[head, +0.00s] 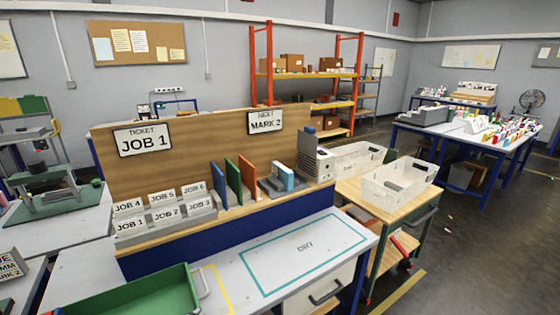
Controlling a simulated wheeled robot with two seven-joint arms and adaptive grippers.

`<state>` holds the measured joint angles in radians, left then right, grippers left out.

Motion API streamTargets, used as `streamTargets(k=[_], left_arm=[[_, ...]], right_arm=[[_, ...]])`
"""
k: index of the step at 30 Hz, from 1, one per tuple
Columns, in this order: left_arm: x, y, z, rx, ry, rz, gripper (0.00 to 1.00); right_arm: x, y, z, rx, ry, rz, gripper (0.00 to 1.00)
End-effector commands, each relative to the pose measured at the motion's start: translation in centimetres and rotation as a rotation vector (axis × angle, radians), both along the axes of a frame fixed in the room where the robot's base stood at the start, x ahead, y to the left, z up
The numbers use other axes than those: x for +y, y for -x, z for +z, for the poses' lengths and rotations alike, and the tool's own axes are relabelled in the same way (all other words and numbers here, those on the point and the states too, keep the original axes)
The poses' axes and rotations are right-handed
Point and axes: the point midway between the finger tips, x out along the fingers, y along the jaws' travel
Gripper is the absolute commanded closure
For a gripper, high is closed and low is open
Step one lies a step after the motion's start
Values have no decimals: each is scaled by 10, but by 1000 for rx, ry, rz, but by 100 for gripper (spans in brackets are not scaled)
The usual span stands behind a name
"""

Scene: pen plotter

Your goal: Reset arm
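Neither of my grippers shows in the head view, so I cannot see whether they are open, shut or holding anything. A wooden back panel (205,158) stands behind the workbench. It carries a "TICKET JOB 1" sign (143,139) and a "NEXT MARK 2" sign (265,122). A grey rack holds several job cards (163,208), JOB 1 to JOB 6, in two rows. Blue, green and orange upright boards (233,181) stand to its right. A marked "DRY" area (304,249) on the bench top is bare.
A green tray (135,296) is at the front left. White bins (400,182) stand on a wooden-topped cart (395,217) at right. A grey-and-green machine (58,188) is at left. An orange shelf rack (304,75) stands behind. Open floor (480,245) lies at the right.

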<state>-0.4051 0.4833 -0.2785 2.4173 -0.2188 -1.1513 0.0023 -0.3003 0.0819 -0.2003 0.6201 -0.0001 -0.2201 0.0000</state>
Motion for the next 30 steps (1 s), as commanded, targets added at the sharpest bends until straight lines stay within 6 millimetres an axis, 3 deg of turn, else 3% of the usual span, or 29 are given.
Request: streamTargets(k=[15, 30], left_arm=[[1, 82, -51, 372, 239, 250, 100], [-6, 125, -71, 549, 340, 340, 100]], right_arm=[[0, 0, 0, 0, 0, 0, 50], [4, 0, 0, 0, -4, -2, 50]])
